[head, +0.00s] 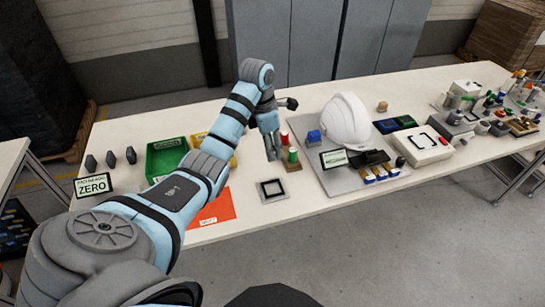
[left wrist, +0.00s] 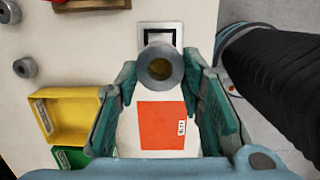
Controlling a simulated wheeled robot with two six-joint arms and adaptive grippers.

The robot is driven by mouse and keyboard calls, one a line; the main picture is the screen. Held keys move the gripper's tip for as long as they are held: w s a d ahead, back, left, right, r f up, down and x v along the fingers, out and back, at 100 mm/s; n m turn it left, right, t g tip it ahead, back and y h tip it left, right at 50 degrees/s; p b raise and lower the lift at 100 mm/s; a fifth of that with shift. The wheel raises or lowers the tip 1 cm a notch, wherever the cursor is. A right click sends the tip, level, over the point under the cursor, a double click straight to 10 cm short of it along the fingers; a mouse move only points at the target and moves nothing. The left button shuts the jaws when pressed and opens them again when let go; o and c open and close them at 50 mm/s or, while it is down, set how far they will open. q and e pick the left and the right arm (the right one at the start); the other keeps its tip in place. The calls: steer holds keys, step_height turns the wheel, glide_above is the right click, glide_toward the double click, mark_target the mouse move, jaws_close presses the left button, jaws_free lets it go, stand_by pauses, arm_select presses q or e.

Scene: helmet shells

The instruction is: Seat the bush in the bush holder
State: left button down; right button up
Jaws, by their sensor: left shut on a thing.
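My left gripper (head: 271,150) points down over the middle of the table in the head view. In the left wrist view its fingers (left wrist: 160,78) are shut on the bush (left wrist: 160,68), a grey round part with a yellowish hollow centre. In the head view I cannot make out the bush clearly. A light grey plate with a black square frame (head: 272,190), which seems to be the bush holder, lies on the table nearer the front edge. It also shows in the left wrist view (left wrist: 160,27), where the bush covers its lower part. My right gripper is not in view.
A stand with red and green cylinders (head: 292,157) is close right of my gripper. A white helmet shell (head: 346,122) stands on a grey board farther right. An orange sheet (left wrist: 162,125) and yellow bin (left wrist: 66,108) lie left of the plate in the head view.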

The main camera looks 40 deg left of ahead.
arm_select(q)
step_height(320, 180, down, 12)
steer(key=b, duration=0.9)
steer(key=shift+w, duration=0.1)
step_height(320, 180, down, 4)
steer(key=shift+d+r+b, duration=0.1)
steer(key=shift+b, duration=0.45)
steer(key=shift+s+r, duration=0.1)
steer(key=shift+s, duration=0.1)
steer(key=c, duration=1.4)
jaws_free()
steer(key=o, duration=0.3)
steer(key=shift+w, duration=0.2)
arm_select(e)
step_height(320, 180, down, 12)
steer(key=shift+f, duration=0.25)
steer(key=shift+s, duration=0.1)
